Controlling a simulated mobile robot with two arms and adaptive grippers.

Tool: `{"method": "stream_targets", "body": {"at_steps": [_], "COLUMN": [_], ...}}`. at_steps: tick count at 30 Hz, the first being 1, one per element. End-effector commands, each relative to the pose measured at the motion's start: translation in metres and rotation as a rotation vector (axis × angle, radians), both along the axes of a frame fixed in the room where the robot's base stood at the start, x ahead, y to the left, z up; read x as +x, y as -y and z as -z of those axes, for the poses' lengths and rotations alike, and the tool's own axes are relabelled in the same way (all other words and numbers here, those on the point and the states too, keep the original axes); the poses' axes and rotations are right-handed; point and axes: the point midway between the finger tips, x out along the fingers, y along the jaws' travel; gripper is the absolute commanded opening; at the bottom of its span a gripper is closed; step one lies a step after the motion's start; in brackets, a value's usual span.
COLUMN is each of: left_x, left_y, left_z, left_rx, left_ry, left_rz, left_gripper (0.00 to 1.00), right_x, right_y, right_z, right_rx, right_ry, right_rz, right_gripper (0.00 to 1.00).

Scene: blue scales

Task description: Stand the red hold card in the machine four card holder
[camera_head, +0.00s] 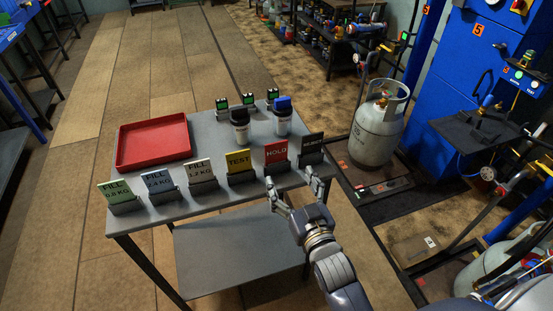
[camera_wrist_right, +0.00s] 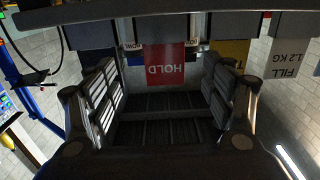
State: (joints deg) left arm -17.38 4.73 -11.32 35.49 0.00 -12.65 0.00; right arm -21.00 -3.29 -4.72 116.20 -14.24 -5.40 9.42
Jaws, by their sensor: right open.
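The red HOLD card (camera_head: 276,152) stands in a dark holder on the grey table, between the yellow TEST card (camera_head: 238,161) and the dark SELECT card (camera_head: 312,143). My right gripper (camera_head: 289,180) is open and empty at the table's front edge, its fingers spread in front of the HOLD card. In the right wrist view the HOLD card (camera_wrist_right: 165,65) appears upside down, in the gap between the open fingers (camera_wrist_right: 163,95) and beyond them. I cannot pick out the machine four card holder. My left gripper is not in view.
A grey gas cylinder (camera_head: 378,130) stands right of the table. A blue machine marked 5 (camera_head: 455,65) stands at the right.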

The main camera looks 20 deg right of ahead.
Motion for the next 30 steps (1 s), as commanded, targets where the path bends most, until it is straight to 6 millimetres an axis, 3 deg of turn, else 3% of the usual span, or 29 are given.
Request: {"method": "stream_targets", "body": {"at_steps": [4,13,21,30], "left_x": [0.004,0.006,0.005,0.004], "left_y": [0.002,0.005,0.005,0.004], "left_z": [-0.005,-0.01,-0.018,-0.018], "left_rx": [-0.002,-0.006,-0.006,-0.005], "left_ry": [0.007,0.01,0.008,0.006], "left_rz": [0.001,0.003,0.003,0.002], "left_gripper": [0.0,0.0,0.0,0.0], "right_x": [0.025,0.05,0.087,0.093], "right_y": [-0.001,-0.004,-0.009,-0.009], "right_z": [-0.002,-0.006,-0.011,-0.01], "right_rx": [-0.001,0.0,0.0,0.0], "right_ry": [0.001,0.001,-0.002,-0.002], "right_rz": [0.0,0.0,-0.001,-0.001], "right_gripper": [0.75,0.75,0.75,0.75]}}
